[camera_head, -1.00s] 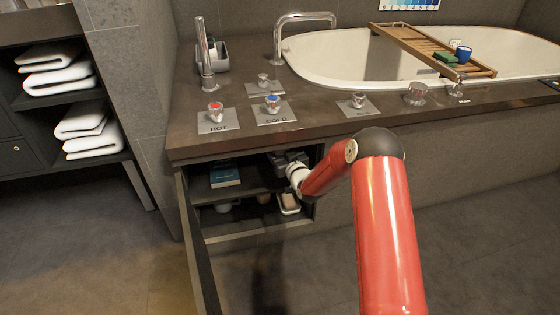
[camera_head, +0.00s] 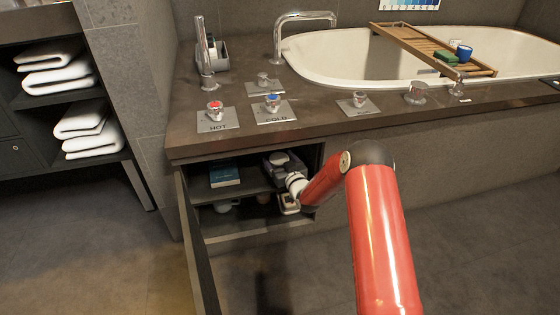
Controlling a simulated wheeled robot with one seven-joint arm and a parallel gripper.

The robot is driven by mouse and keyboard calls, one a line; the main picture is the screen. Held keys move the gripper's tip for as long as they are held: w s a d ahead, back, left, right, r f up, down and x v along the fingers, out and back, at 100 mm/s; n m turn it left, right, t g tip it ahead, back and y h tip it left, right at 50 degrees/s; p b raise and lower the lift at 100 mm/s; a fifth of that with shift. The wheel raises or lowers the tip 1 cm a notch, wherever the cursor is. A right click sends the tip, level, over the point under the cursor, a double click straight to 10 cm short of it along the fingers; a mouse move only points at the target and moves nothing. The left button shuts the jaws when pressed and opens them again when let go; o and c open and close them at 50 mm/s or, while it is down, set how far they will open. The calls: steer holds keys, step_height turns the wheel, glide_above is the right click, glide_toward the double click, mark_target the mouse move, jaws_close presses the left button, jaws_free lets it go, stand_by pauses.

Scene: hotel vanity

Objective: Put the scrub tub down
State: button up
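My gripper (camera_head: 284,166) is inside the open cabinet under the tub deck, at the upper compartment above the shelf (camera_head: 255,190). It is dark and small in view, and its fingers are not clear. A small grey round shape (camera_head: 279,158) shows at the gripper; it may be the scrub tub or part of the gripper, and I cannot tell which. Whether anything touches the shelf there is hidden. I cannot see whether the fingers are open or shut.
A blue book or box (camera_head: 224,174) lies on the upper shelf, left of my gripper. Lower down are a cup (camera_head: 222,206) and a pale item in a dish (camera_head: 289,204). The cabinet door (camera_head: 198,245) stands open at left. The counter edge (camera_head: 260,146) is just above.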

steer(key=shift+o, duration=0.6)
steer(key=shift+r+p, duration=0.25)
steer(key=shift+p, duration=0.1)
steer(key=v, duration=1.2)
steer(key=shift+f, duration=0.15)
